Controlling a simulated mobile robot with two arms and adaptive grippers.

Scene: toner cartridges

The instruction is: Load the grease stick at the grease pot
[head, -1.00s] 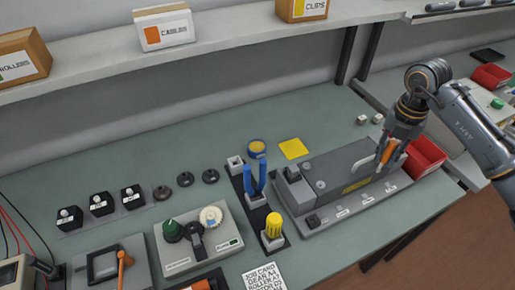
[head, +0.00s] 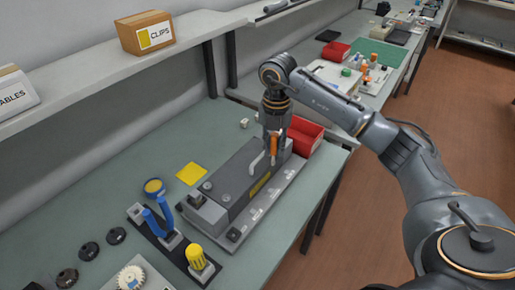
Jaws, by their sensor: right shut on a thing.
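My right gripper (head: 272,152) is shut on an orange-handled stick (head: 274,143), which I take to be the grease stick. It holds the stick roughly upright over the right end of the grey device; the stick's lower tip is hard to make out. My left gripper is not in view.
The grey device (head: 232,178) with a pale handle lies below the right gripper. A red bin (head: 306,140) is just right of it. A shelf overhangs the back.

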